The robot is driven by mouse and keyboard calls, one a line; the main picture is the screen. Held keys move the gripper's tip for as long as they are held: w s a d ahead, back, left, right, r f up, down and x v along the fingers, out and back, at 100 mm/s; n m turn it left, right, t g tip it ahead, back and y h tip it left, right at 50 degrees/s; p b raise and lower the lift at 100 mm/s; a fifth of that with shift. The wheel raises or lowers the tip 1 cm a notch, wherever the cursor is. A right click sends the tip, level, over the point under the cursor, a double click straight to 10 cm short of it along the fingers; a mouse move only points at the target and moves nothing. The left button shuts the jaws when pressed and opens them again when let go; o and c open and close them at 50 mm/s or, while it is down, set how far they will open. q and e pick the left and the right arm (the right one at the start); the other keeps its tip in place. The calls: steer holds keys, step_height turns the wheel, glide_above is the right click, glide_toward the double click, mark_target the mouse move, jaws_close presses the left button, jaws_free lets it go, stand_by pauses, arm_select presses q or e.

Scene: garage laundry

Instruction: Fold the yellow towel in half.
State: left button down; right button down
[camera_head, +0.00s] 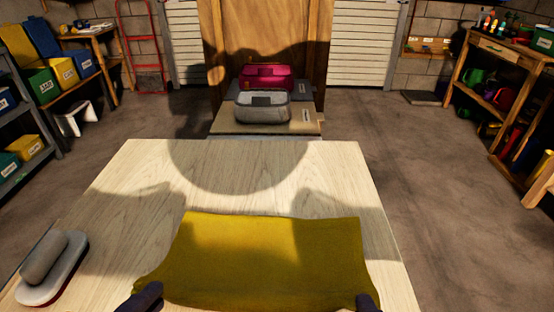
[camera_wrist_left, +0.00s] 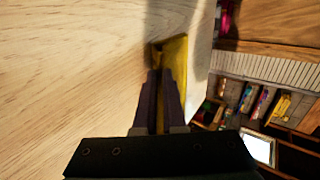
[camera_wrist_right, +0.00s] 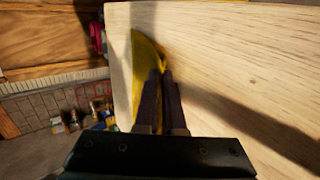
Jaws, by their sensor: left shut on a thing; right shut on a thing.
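The yellow towel (camera_head: 265,258) lies spread across the near part of the wooden table in the head view, its far edge roughly straight. My left gripper (camera_head: 148,294) is at its near left corner, and my right gripper (camera_head: 366,303) is at its near right corner. In the left wrist view the left fingers (camera_wrist_left: 160,78) are shut on the towel (camera_wrist_left: 178,62). In the right wrist view the right fingers (camera_wrist_right: 161,78) are shut on the towel (camera_wrist_right: 148,55). The towel's nearest edge is partly cut off by the head view's lower border.
The wooden tabletop (camera_head: 240,165) beyond the towel is clear. Shelves line both sides.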

arm_select(q)
steer(key=shift+s+f, duration=0.1)
arm_select(e)
steer(key=shift+s+f, duration=0.1)
arm_select(q)
steer(key=c, duration=0.7)
jaws_free()
arm_select(e)
steer(key=c, duration=0.7)
jaws_free()
arm_select(q)
steer(key=s+r, duration=0.2)
steer(key=r, duration=0.1)
steer(key=s+r, duration=0.2)
steer(key=r, duration=0.1)
steer(key=s+r, duration=0.2)
steer(key=r, duration=0.1)
arm_select(e)
steer(key=s+r, duration=0.2)
steer(key=r, duration=0.1)
steer(key=s+r, duration=0.2)
steer(key=r, duration=0.1)
steer(key=s+r, duration=0.2)
steer(key=r, duration=0.1)
arm_select(q)
steer(key=shift+r, duration=0.1)
arm_select(e)
steer(key=shift+r, duration=0.1)
